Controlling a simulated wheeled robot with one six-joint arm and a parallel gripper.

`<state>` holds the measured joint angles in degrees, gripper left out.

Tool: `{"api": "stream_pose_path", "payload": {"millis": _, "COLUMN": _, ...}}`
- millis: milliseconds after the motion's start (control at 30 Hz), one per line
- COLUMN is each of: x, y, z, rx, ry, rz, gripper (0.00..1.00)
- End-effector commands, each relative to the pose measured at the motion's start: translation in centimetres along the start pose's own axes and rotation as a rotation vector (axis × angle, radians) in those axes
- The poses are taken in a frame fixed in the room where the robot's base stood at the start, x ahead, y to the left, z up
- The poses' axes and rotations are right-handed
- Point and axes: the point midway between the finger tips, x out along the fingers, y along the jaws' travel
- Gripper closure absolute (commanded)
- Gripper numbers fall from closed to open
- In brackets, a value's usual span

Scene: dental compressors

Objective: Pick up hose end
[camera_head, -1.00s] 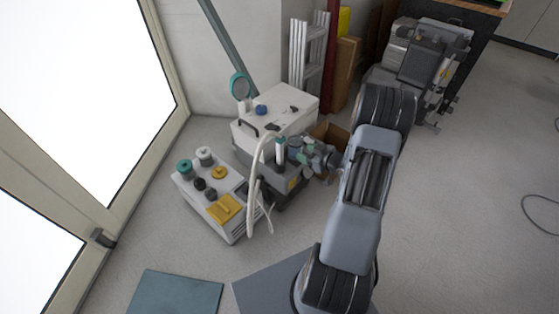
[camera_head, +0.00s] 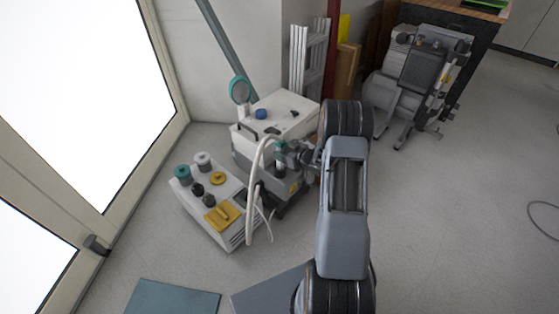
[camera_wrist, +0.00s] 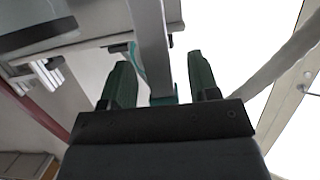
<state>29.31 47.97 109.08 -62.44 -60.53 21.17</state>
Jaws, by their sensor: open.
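The white hose (camera_head: 256,190) arches beside the compressor units in the head view and hangs toward the floor. My gripper (camera_head: 284,150) is by the upper part of the hose, in front of the taller unit. In the wrist view my gripper (camera_wrist: 161,82) is open, with a dark green fingertip on each side. A pale upright piece with a teal tip, which looks like the hose end (camera_wrist: 151,45), shows between the fingers. Contact with either finger cannot be made out. In the head view the hose end is small and partly covered by the gripper.
A low white unit (camera_head: 222,230) with coloured knobs stands at the left of the taller white-topped unit (camera_head: 285,107). A grey machine (camera_head: 425,65) stands at the back right. A ladder (camera_head: 298,55) leans at the wall. The right floor is mostly clear.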

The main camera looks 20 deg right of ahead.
Motion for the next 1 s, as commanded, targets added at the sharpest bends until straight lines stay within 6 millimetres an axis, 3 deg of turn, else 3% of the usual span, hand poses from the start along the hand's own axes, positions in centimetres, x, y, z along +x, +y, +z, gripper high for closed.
{"api": "stream_pose_path", "payload": {"millis": 133, "x": 1.38, "y": -0.03, "z": 0.13, "rx": 0.001, "ry": -0.001, "rz": -0.001, "gripper": 0.45}}
{"api": "stream_pose_path", "payload": {"millis": 433, "x": 1.62, "y": 0.03, "z": 0.00, "rx": 0.001, "ry": -0.001, "rz": 0.001, "gripper": 0.45}}
{"api": "stream_pose_path", "payload": {"millis": 1000, "x": 1.60, "y": 0.02, "z": 0.00, "rx": 0.001, "ry": -0.001, "rz": 0.000, "gripper": 0.99}}
